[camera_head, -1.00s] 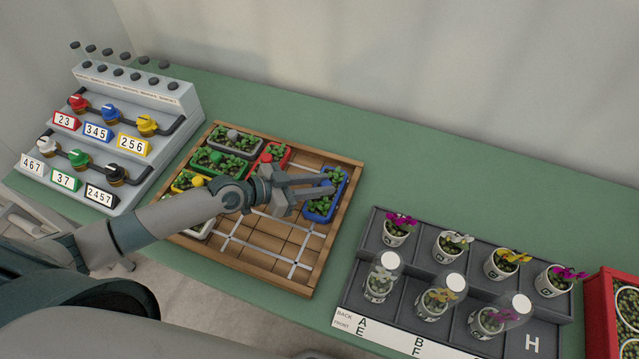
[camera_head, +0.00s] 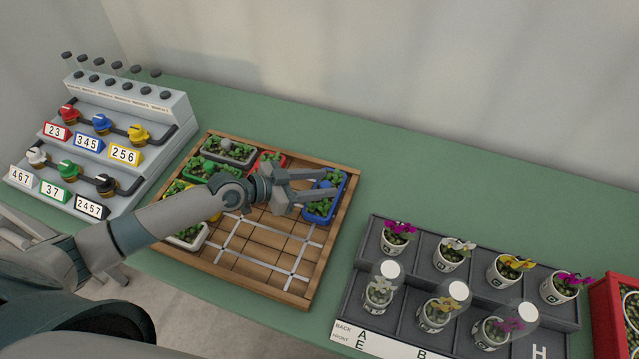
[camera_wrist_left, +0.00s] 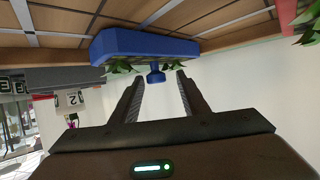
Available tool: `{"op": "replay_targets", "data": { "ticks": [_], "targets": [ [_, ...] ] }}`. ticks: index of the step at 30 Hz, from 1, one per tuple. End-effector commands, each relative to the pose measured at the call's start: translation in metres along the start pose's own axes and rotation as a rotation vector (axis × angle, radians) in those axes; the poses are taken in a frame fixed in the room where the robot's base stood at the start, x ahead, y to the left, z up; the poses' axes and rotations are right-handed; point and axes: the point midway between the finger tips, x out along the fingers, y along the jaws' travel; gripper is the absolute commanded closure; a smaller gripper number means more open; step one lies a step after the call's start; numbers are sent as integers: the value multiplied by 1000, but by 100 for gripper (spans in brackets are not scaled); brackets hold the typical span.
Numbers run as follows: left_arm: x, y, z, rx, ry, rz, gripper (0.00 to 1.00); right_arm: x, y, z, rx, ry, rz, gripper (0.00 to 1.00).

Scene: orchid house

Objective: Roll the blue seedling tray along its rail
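The blue seedling tray (camera_head: 342,190) holds green seedlings and sits at the back right corner of the wooden frame (camera_head: 333,245). Its round blue knob (camera_head: 325,184) stands up from the middle. My left gripper (camera_head: 329,182) is over the tray, its two fingers apart, with the knob between or just beyond the tips. In the left wrist view, which is upside down, the tray (camera_wrist_left: 150,45) is above the open fingers (camera_wrist_left: 158,80), and the knob (camera_wrist_left: 156,74) lies between the tips with gaps at both sides. My right gripper is not in view.
Red (camera_head: 282,160), grey (camera_head: 252,160), green, yellow and white (camera_head: 190,241) trays fill the frame's left and back; my arm partly covers them. The front right grid is bare. A valve stand (camera_head: 150,100) is left, a dark rack of potted orchids (camera_head: 385,262) right.

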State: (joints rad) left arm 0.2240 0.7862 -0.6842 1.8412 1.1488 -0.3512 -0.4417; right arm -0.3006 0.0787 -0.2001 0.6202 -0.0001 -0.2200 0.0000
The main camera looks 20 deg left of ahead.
Motion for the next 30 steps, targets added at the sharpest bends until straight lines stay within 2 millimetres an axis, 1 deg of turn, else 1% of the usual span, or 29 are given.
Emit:
{"op": "replay_targets", "data": {
  "ticks": [5, 11, 17, 30],
  "targets": [
    [-1, 1, 1, -1, -1, 1, 59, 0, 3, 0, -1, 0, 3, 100],
    [-11, 0, 3, -1, -3, 1, 59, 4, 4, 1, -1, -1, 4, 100],
    [-35, 0, 4, 1, -3, 1, 59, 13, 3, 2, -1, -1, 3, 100],
    [-100, -1, 4, 2, -4, 0, 59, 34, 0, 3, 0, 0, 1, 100]
  ]
}}
